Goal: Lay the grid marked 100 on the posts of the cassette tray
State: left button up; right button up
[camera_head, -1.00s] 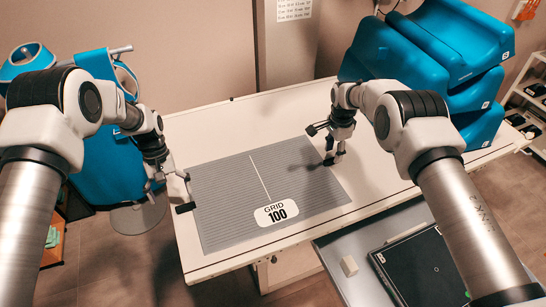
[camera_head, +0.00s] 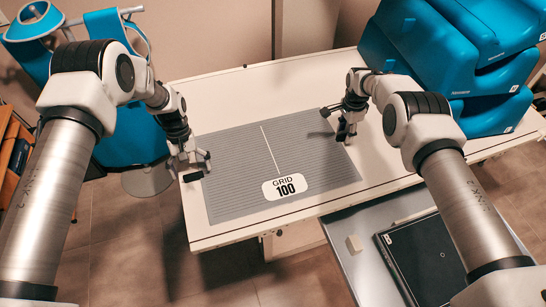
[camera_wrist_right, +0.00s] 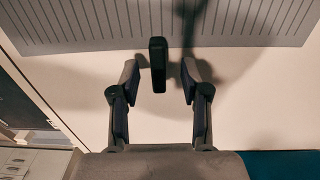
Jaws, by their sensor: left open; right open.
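The grid marked 100 (camera_head: 235,160) is a flat grey striped sheet with a white line and a white label, lying on the white table. Its edge also shows in the right wrist view (camera_wrist_right: 80,25). My left gripper (camera_head: 195,168) is open at the grid's left edge. My right gripper (camera_head: 340,128) is open near the grid's right edge.
The white table (camera_head: 300,85) is clear behind the grid. Blue cushions (camera_head: 440,60) are stacked at the back right. Blue padded equipment (camera_head: 130,135) stands at the left.

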pick_arm(q)
jog(key=shift+s+f, duration=0.3)
jog(key=shift+f, duration=0.05)
pick_arm(e)
jog(key=shift+s+f, duration=0.15)
jog(key=shift+f, duration=0.2)
pick_arm(q)
jog(key=shift+w+d+f, duration=0.1)
pick_arm(e)
jog(key=shift+f, duration=0.1)
pick_arm(q)
jog(key=c, duration=0.8)
pick_arm(e)
jog(key=c, duration=0.8)
pick_arm(q)
grip_shut()
pick_arm(e)
grip_shut()
